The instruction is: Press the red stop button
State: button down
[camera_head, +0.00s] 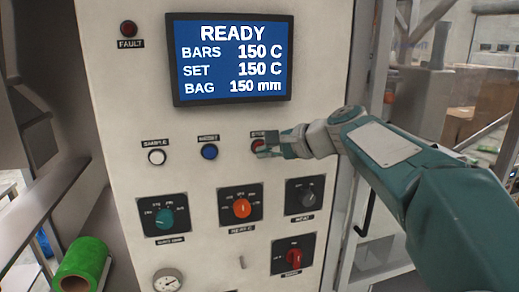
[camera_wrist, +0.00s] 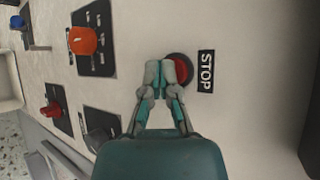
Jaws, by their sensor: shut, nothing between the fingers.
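The red stop button (camera_head: 258,145) is on the pale control panel (camera_head: 120,95), to the right of a blue button. In the wrist view the red stop button (camera_wrist: 183,70) sits in a dark ring beside a black STOP label (camera_wrist: 206,71). My gripper (camera_head: 268,152) is shut and empty, with its fingertips in front of the button and partly covering it. In the wrist view the closed fingertips of my gripper (camera_wrist: 166,75) overlap the button's left side. I cannot tell whether they touch it or whether it is pushed in.
A white button (camera_head: 156,157) and a blue button (camera_head: 209,152) sit left of the stop button. Below are a teal knob (camera_head: 165,218), an orange knob (camera_head: 242,208), a black knob (camera_head: 307,198) and a red knob (camera_head: 293,256). A READY screen (camera_head: 232,60) is above.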

jog(key=shift+s+d, duration=0.15)
jog(key=shift+s, duration=0.4)
jog(key=s, duration=0.2)
jog(key=s+d, duration=0.1)
jog(key=s, duration=0.1)
jog(key=shift+s+d, duration=0.2)
jog(key=shift+s, duration=0.2)
dwell(0.4)
jog(key=s+d+f+n+h, duration=0.5)
jog(key=s+d+f, duration=0.1)
jog(key=s+f, duration=0.4)
jog(key=s+d+f+n+g+h, duration=0.1)
jog(key=s+d+f+n+h, duration=0.4)
jog(key=s+f, duration=0.5)
jog(key=s+d, duration=0.2)
jog(key=s, duration=0.1)
jog(key=shift+s+d+f+g+h, duration=0.2)
jog(key=shift+s+f+g+h, duration=0.1)
jog(key=shift+f+h, duration=0.1)
jog(key=shift+a+r+n, duration=0.1)
jog(key=shift+a+n, duration=0.05)
jog(key=shift+n, duration=0.15)
